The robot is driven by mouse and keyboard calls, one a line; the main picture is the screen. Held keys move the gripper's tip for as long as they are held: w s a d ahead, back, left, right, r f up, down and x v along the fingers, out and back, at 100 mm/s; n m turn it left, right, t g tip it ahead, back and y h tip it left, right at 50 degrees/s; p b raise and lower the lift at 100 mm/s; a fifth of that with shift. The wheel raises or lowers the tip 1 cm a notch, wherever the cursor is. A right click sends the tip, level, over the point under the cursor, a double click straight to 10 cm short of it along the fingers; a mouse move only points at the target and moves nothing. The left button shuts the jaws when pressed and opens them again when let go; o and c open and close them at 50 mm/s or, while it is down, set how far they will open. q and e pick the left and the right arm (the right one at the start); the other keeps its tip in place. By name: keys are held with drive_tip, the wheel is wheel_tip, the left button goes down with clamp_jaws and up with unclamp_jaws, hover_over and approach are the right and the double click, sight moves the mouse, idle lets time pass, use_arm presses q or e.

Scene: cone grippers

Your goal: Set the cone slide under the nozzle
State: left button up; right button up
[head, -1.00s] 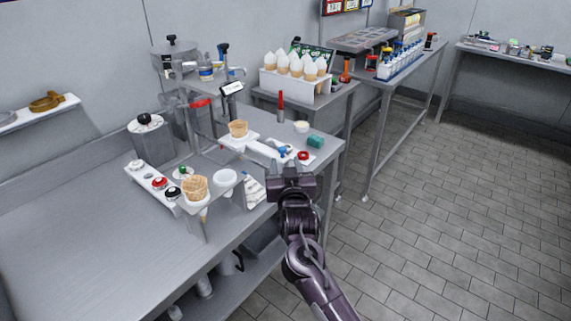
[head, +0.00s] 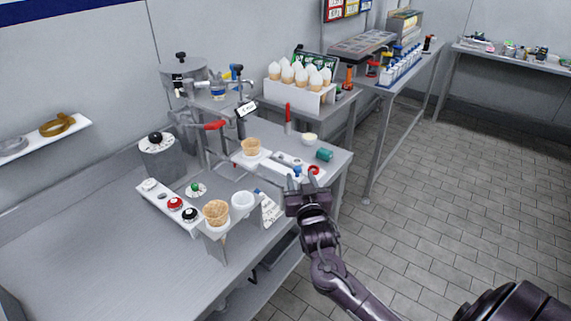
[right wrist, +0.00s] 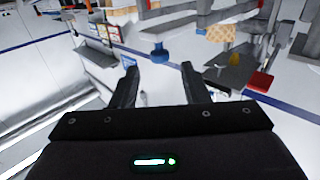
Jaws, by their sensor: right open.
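A white slide (head: 276,170) on the metal worktable carries a waffle cone (head: 251,147) at its left end, and a blue knob (head: 297,172) stands near its right end. The cone (right wrist: 218,33) and the blue knob (right wrist: 159,52) also show in the right wrist view. The dispenser with a red lever (head: 214,125) stands behind the cone; I cannot make out its nozzle clearly. My right gripper (head: 298,183) is open and empty, just in front of the blue knob, which appears beyond the gap between its fingers (right wrist: 160,72). My left gripper is not in view.
A red ring-shaped part (head: 314,170) and a green cylinder (head: 324,155) are close right of the knob. The table's left part is bare.

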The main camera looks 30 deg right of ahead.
sight(298, 171)
drive_tip(key=p+x, duration=0.1)
drive_tip(key=x, duration=0.4)
drive_tip(key=shift+w, duration=0.15)
clamp_jaws()
